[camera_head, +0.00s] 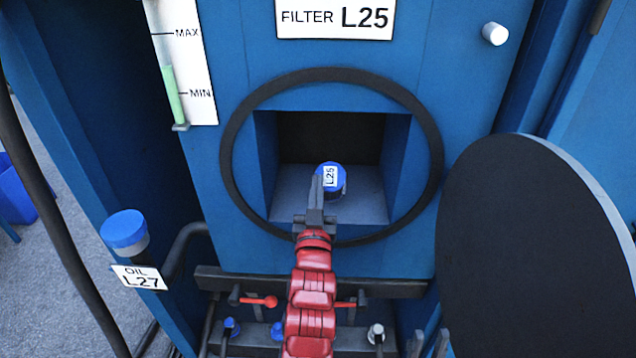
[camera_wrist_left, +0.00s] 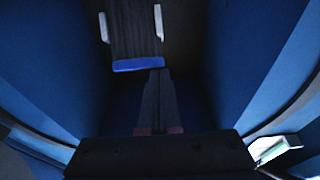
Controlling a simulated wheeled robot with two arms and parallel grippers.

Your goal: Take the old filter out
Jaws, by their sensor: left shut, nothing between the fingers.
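The old filter (camera_head: 327,181) has a blue end cap with an L25 label and sits inside the square recess (camera_head: 375,205) of the blue housing. In the left wrist view it shows as a dark ribbed body with a blue edge (camera_wrist_left: 138,65). My left gripper (camera_head: 316,190) is at the recess opening, its closed fingers just in front of the filter and partly covering it. The fingers (camera_wrist_left: 158,80) are empty; I cannot tell if they touch the cap. The round cover (camera_head: 530,240) stands open at the right. My right gripper (camera_head: 428,345) shows only its fingertips, apart, at the bottom edge.
A black ring seal (camera_head: 432,150) surrounds the recess. A dark rail (camera_head: 400,290) with red-handled valves (camera_head: 262,301) runs below. A white knob (camera_head: 495,34) juts out upper right.

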